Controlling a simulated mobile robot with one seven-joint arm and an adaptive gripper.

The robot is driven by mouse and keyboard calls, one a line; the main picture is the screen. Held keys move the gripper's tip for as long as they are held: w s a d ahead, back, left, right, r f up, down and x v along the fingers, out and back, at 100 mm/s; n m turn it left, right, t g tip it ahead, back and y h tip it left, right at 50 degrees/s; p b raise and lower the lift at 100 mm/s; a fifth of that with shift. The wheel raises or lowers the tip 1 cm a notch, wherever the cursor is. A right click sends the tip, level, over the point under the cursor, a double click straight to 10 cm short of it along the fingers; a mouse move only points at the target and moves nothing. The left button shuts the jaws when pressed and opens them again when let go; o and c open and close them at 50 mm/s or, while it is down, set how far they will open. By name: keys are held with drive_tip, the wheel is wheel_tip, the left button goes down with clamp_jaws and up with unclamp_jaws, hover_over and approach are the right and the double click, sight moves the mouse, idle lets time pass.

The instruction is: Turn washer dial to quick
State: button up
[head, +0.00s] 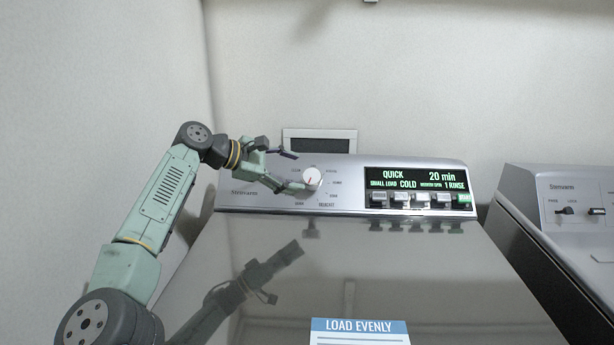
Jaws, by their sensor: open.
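The washer dial (313,179) is a round white knob with a red pointer mark on the left part of the washer's silver control panel (260,203). Small labels ring it, too small to read surely. The display (416,180) on the panel reads QUICK, 20 min, SMALL LOAD, COLD, 1 RINSE. My gripper (297,171) is open and empty, just left of the dial. One finger is above left of the knob and the other is low, close to its left edge. I cannot tell whether the lower finger touches it.
Several lever switches (411,200) and a green start button (464,198) sit below the display. The closed glossy lid (430,270) carries a LOAD EVENLY label (359,326). A second machine (570,210) stands at the right. The wall is close at the left.

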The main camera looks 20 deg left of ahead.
drive_tip(key=shift+v, duration=2.6)
